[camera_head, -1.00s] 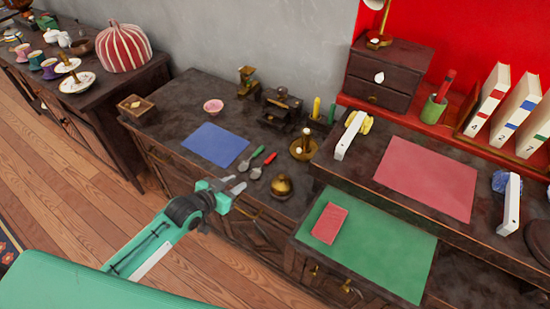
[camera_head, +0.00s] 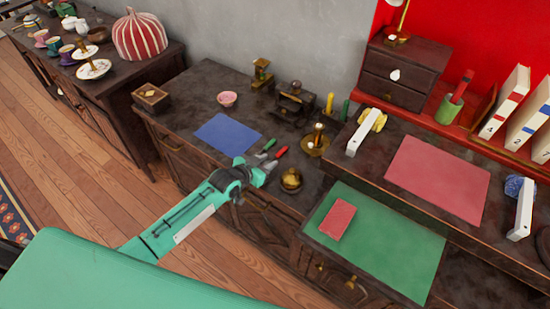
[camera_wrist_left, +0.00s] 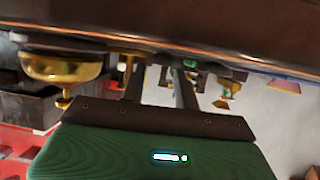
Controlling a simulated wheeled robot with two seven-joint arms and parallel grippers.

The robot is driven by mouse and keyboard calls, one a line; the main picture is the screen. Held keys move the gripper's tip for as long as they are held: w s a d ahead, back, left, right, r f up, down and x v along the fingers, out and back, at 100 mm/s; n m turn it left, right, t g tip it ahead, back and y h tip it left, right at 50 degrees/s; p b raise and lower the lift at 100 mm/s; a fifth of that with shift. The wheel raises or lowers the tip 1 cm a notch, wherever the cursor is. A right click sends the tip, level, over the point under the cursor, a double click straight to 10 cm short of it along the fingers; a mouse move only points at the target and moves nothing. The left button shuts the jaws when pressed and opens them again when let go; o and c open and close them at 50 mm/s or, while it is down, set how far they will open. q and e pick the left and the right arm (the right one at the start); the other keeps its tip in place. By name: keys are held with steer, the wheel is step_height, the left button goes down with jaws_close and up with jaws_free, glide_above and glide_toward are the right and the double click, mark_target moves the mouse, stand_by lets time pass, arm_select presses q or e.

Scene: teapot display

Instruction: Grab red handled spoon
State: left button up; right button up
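The red-handled spoon (camera_head: 281,152) lies on the dark cabinet top, right of the blue mat. Its handle shows in the head view, but its bowl end is mostly hidden by my left gripper. A green-handled spoon (camera_head: 268,144) lies just left of it. My left gripper (camera_head: 268,165) is at the cabinet's front edge, close to the spoons' bowl ends. In the left wrist view its two fingers (camera_wrist_left: 160,82) stand apart with a gap between them, and nothing is clearly held. That view looks upside down, and I cannot make out the red handle there. My right gripper is not in view.
A brass pot (camera_head: 291,180) stands just right of the gripper and also shows in the wrist view (camera_wrist_left: 62,68). A brass candlestick (camera_head: 317,143) is behind it. The blue mat (camera_head: 228,134) is bare. A pink bowl (camera_head: 227,99) stands behind it.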

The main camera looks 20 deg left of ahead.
mark_target(275, 159)
arm_select(q)
steer(key=shift+x, duration=1.35)
steer(key=shift+a, duration=0.1)
jaws_close()
